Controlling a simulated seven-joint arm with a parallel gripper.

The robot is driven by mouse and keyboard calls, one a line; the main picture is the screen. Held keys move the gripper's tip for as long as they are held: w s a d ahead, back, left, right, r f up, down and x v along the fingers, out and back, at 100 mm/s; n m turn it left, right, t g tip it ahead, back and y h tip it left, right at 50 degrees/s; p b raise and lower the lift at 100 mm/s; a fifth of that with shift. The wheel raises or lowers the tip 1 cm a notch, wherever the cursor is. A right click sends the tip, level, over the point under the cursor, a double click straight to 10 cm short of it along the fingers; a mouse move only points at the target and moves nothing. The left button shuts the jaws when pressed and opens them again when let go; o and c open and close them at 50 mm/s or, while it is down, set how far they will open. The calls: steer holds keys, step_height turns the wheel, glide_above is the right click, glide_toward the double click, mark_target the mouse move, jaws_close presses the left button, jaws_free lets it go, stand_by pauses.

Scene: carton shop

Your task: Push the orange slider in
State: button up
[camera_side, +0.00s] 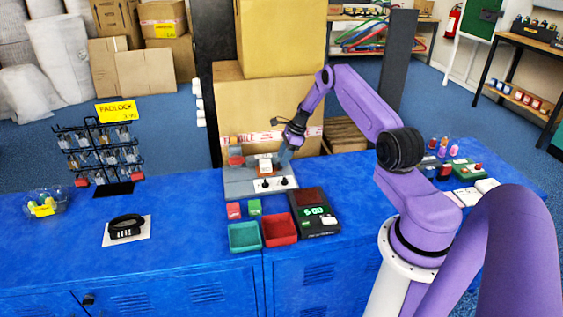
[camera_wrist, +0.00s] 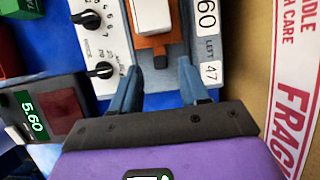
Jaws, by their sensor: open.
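The orange slider (camera_wrist: 156,41) sits in a grey track on the machine and carries a white block (camera_wrist: 152,14). In the side view the slider (camera_side: 266,173) is small, with the white block above it. My gripper (camera_wrist: 163,84) is open, its two blue-grey fingers apart, with nothing seen between them. The fingertips point toward the slider's near end; I cannot tell whether they touch it. In the side view my gripper (camera_side: 284,155) is at the machine's right rear, partly over it.
A white panel with black knobs (camera_side: 275,184) adjoins the track. A green-lit display box (camera_side: 314,213), a red tray (camera_side: 279,229) and a green tray (camera_side: 244,237) stand in front. A large carton (camera_side: 262,108) rises close behind the machine.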

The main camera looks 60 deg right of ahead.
steer(key=shift+x, duration=1.35)
jaws_close()
steer(key=w+a, duration=0.8)
steer(key=shift+w+a, duration=0.1)
steer(key=shift+w, duration=0.05)
jaws_free()
